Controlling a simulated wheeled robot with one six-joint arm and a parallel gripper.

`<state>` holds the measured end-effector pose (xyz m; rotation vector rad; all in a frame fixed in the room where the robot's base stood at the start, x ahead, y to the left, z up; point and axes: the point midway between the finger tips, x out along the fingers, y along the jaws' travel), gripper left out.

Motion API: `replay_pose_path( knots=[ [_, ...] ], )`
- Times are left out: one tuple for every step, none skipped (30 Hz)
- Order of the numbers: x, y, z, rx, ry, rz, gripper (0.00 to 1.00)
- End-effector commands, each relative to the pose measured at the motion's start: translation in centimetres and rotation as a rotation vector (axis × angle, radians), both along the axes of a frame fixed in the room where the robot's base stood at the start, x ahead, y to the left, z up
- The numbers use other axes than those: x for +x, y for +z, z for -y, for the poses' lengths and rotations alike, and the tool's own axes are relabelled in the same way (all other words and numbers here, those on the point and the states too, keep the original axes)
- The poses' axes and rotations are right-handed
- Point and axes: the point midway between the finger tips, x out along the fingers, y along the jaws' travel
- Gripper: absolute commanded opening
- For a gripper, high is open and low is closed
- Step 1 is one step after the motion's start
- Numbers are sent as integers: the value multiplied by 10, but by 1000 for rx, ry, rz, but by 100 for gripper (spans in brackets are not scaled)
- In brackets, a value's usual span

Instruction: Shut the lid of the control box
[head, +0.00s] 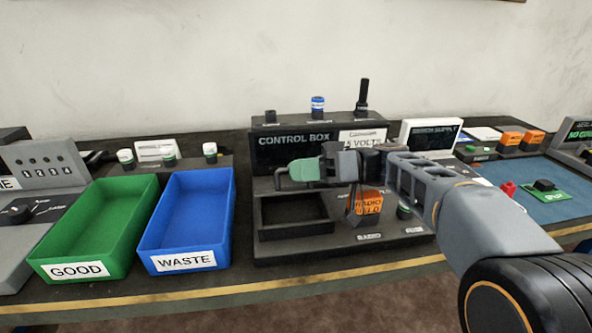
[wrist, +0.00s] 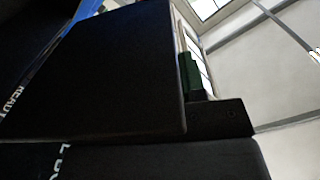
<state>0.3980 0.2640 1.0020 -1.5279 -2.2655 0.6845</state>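The control box (head: 345,247) stands in the middle of the bench, with a dark back panel (head: 291,136) lettered CONTROL BOX. An open, empty-looking dark compartment (head: 296,224) is in its front left. A thin bent bar like a handle (head: 277,180) shows beside my gripper's tip; the lid's outline is hard to tell against the dark panel. My gripper (head: 305,169) reaches in from the right, its green fingertip in front of the panel and above the compartment. In the wrist view a large dark flat surface (wrist: 95,75) fills the left beside one green finger (wrist: 191,76). Contact and finger gap are unclear.
An orange block (head: 367,203) lettered RADIO sits on the box, under my gripper. A blue WASTE bin (head: 186,259) and green GOOD bin (head: 78,270) stand left. Knobs and a bottle (head: 318,106) stand on the back shelf. A blue mat (head: 540,207) lies right.

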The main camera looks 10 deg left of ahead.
Motion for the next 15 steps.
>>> replay_pose_path(
  knots=[
    [3,1,6,0,-4,0,38],
    [5,1,11,0,-5,0,38],
    [8,1,18,0,-5,0,38],
    [10,1,23,-1,-6,-1,38],
    [13,1,29,-1,-5,-1,38],
    [16,1,37,-1,-5,-1,38],
    [18,1,43,-1,-6,-1,38],
    [20,1,49,-1,-6,-1,38],
    [24,1,57,0,-5,-1,38],
    [26,1,62,-1,-5,0,38],
    [28,1,68,-1,-4,0,38],
    [31,1,75,-1,-4,-1,38],
    [33,1,80,-1,-4,-1,38],
    [35,1,85,-1,-3,-1,38],
    [37,1,91,-1,-4,0,38]
  ],
)
